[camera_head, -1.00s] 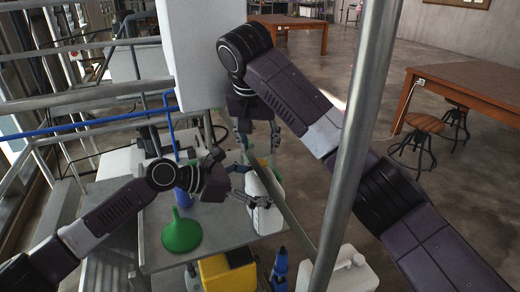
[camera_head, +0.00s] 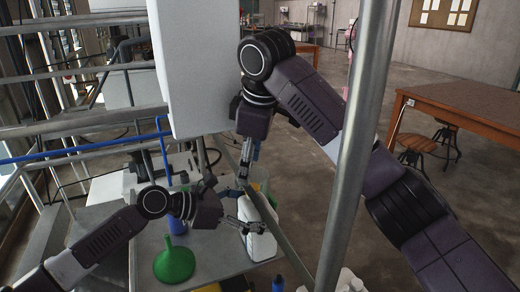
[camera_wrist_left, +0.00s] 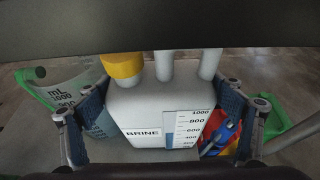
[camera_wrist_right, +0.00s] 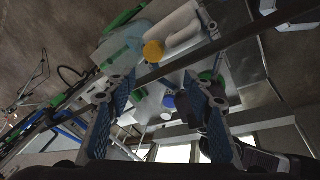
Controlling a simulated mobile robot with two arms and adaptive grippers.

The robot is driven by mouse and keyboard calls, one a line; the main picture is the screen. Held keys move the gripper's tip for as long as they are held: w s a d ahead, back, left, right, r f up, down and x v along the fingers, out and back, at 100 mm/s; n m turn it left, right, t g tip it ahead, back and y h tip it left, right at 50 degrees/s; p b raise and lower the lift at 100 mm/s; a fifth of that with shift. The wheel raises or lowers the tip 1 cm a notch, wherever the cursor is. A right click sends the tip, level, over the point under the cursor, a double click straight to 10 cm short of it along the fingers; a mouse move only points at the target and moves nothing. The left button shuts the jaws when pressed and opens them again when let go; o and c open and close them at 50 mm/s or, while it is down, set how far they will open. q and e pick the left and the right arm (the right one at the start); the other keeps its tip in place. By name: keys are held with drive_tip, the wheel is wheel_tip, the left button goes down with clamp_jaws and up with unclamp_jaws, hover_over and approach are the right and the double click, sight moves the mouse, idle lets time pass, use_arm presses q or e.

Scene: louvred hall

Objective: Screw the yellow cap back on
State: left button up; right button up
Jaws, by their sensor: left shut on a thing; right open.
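The white jug marked BRINE (camera_wrist_left: 140,105) stands upright on the grey table, between the fingers of my left gripper (camera_wrist_left: 158,108), which is shut on its body. The jug also shows in the head view (camera_head: 260,246). The yellow cap (camera_wrist_left: 122,66) sits at the jug's neck, beside the white handle; how tightly it sits cannot be told. It also shows in the right wrist view (camera_wrist_right: 153,52). My right gripper (camera_wrist_right: 160,85) is open and empty, pointing down above the jug with the cap apart from its fingers.
A green funnel (camera_head: 174,264) stands left of the jug. A clear graduated beaker (camera_wrist_left: 62,100) is close beside the jug. A metal post (camera_head: 350,150) and a slanting bar (camera_head: 268,215) cross in front of the table. A white panel (camera_head: 190,65) hangs behind my right gripper.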

sight(255, 189)
drive_tip(key=r+n, duration=0.1)
drive_tip(key=n, duration=0.7)
drive_tip(key=d+r+n, duration=0.1)
drive_tip(key=n, duration=0.8)
drive_tip(key=d+r+n, duration=0.1)
drive_tip(key=n, duration=0.7)
drive_tip(key=shift+s+d+r, duration=0.1)
drive_tip(key=shift+d+r, duration=0.1)
drive_tip(key=shift+r, duration=0.05)
drive_tip(key=x, duration=1.2)
drive_tip(key=shift+s+d+f, duration=0.1)
drive_tip(key=shift+s, duration=0.1)
drive_tip(key=shift+c, duration=0.3)
clamp_jaws()
drive_tip(key=shift+m+h, duration=0.6)
drive_tip(key=shift+m, duration=1)
